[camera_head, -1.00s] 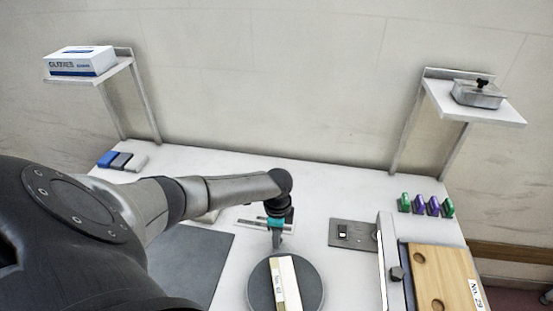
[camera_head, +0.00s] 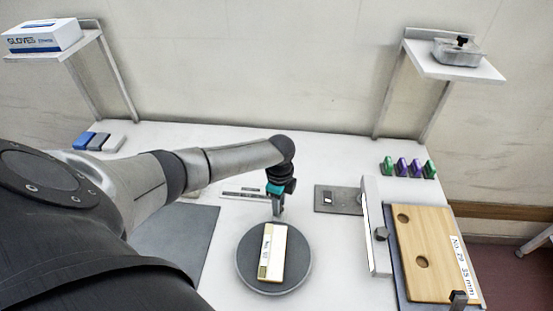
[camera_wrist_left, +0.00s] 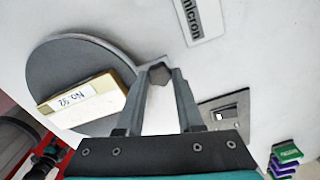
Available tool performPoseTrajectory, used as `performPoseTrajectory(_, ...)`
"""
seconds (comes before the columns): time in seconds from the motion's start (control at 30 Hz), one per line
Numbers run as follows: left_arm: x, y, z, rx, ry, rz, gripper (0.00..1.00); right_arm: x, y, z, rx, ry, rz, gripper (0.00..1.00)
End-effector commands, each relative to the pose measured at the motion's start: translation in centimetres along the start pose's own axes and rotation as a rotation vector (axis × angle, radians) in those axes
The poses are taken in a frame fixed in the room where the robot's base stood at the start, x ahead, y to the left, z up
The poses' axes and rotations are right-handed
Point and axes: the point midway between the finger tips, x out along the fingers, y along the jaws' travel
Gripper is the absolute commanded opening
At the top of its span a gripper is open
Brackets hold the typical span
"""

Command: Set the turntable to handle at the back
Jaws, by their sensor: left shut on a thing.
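The turntable (camera_head: 246,262) is a round grey disc on the white table. A pale block (camera_head: 272,250) with a label and a darker end lies on it, pointing roughly front to back. My left gripper (camera_head: 278,212) is at the disc's far edge, pointing down. In the left wrist view my left gripper (camera_wrist_left: 160,76) is shut on a dark faceted knob, the handle (camera_wrist_left: 159,74), just beside the turntable (camera_wrist_left: 75,60). The block (camera_wrist_left: 82,98) shows there too, labelled "No. 92". In the head view the gripper hides the handle. My right gripper is not in view.
A dark grey mat (camera_head: 180,245) lies left of the turntable. A small grey plate (camera_head: 335,200) and a wooden board with holes (camera_head: 430,250) are to the right. Green and purple pieces (camera_head: 408,168) stand at the back right. Two shelf posts rise behind.

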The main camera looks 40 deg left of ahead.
Motion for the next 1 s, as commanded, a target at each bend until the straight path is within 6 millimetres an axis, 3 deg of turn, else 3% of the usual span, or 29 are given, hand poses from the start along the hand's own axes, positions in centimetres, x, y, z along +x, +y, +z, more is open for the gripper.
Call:
performPoseTrajectory(0.47,-0.05,-0.07,-0.24,0.008,0.003,-0.001,0.00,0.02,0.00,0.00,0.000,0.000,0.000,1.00)
performPoseTrajectory(0.5,-0.05,-0.07,-0.24,0.008,0.004,-0.001,0.38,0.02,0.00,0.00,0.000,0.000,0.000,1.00)
performPoseTrajectory(0.77,-0.02,-0.04,-0.18,0.007,0.002,0.000,0.66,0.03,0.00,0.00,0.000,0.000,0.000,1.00)
performPoseTrajectory(1.0,-0.07,-0.03,-0.12,0.007,0.001,0.000,0.66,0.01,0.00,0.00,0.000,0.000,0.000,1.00)
